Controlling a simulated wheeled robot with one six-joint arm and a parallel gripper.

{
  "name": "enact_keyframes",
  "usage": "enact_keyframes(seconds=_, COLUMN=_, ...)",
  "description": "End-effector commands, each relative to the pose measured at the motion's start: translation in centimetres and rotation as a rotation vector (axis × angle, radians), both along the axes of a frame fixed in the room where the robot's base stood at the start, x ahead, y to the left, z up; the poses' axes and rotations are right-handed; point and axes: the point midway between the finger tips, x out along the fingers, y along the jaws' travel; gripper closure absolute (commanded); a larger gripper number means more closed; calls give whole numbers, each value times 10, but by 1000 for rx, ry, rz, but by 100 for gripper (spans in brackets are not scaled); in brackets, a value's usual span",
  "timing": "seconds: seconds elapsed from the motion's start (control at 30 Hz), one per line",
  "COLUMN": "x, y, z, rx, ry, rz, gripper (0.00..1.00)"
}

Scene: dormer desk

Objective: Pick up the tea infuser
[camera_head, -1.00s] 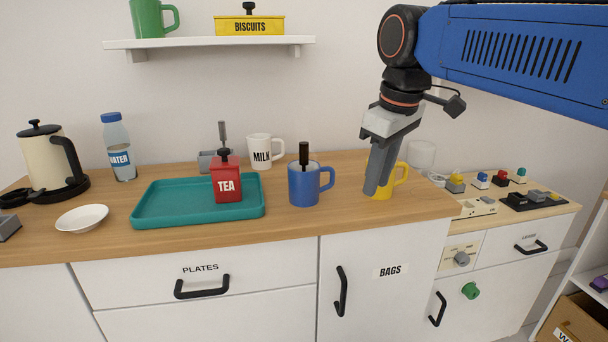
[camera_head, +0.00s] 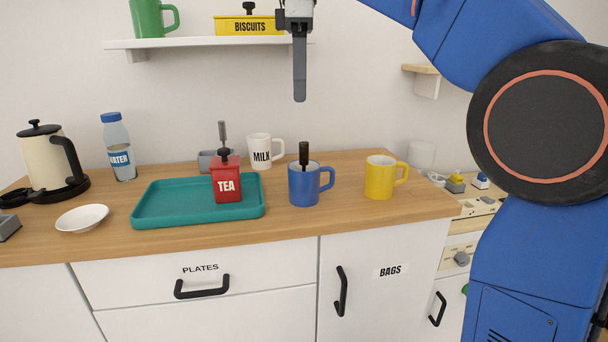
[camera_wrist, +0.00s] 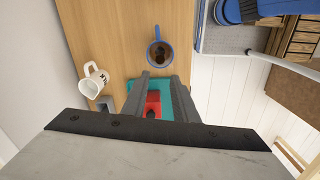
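A black-handled utensil (camera_head: 303,152) stands upright in the blue mug (camera_head: 306,188); its lower part is hidden inside. A grey-handled utensil (camera_head: 222,133) rises behind the red TEA tin (camera_head: 227,184), by a small grey holder (camera_head: 205,160). I cannot tell for certain which is the tea infuser. My gripper (camera_head: 300,98) is in the air, well above the counter, pointing down near the blue mug and shelf. In the wrist view my gripper (camera_wrist: 160,78) has its fingers apart with nothing held; the red tin (camera_wrist: 153,102) shows far below between them, and the blue mug (camera_wrist: 160,52) beyond.
The teal tray (camera_head: 150,216) holds the TEA tin. A MILK mug (camera_head: 260,150) stands behind, a yellow mug (camera_head: 380,178) to the right. A wall shelf (camera_head: 170,43) with a BISCUITS box (camera_head: 250,25) is close to the gripper. The counter's right front is clear.

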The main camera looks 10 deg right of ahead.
Motion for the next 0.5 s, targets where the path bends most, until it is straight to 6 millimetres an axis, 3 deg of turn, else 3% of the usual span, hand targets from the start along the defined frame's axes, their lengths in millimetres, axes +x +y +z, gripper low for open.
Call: enact_keyframes(seconds=0.5, x=-1, y=-1, z=-87, rx=-1, ry=2, rz=-2, gripper=74)
